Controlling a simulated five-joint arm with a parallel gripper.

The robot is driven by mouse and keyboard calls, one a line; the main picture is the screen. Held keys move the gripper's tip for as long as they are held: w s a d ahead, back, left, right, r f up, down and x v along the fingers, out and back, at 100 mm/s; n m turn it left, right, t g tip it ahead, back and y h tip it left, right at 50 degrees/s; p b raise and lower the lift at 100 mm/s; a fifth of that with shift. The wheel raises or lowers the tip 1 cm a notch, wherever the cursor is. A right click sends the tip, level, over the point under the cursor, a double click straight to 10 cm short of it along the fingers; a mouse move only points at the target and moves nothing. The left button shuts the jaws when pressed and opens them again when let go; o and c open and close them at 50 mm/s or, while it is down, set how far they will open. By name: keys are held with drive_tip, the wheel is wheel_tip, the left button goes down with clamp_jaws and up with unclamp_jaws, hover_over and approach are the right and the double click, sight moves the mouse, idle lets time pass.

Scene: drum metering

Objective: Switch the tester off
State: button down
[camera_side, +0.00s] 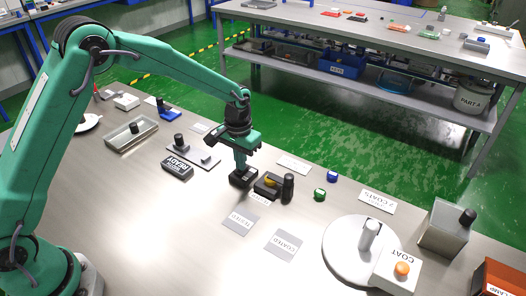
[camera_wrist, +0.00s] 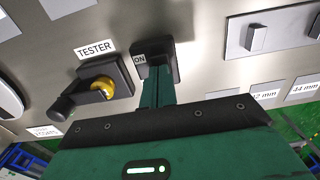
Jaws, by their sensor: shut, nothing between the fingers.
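The tester (camera_side: 268,186) is a dark box with a yellow part on top and a black upright cylinder beside it. My gripper (camera_side: 240,166) is shut and empty, pointing down right at the black box. In the wrist view my gripper (camera_wrist: 178,40) covers the box's middle, so a switch lever and any contact cannot be made out.
Grey TESTED (camera_side: 240,222) and COATED (camera_side: 284,244) mats lie in front. A white turntable (camera_side: 345,264) stands at right. The table's front middle is bare.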

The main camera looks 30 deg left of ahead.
drive_tip(key=shift+r, duration=0.15)
wheel_tip(320, 180, up, 14)
idle(0.7)
drive_tip(key=shift+s+a+f, duration=0.2)
drive_tip(key=shift+s, duration=0.1)
drive_tip(key=shift+f, duration=0.1)
idle(0.3)
wheel_tip(320, 180, down, 14)
drive_tip(key=shift+s+r, duration=0.1)
idle(0.7)
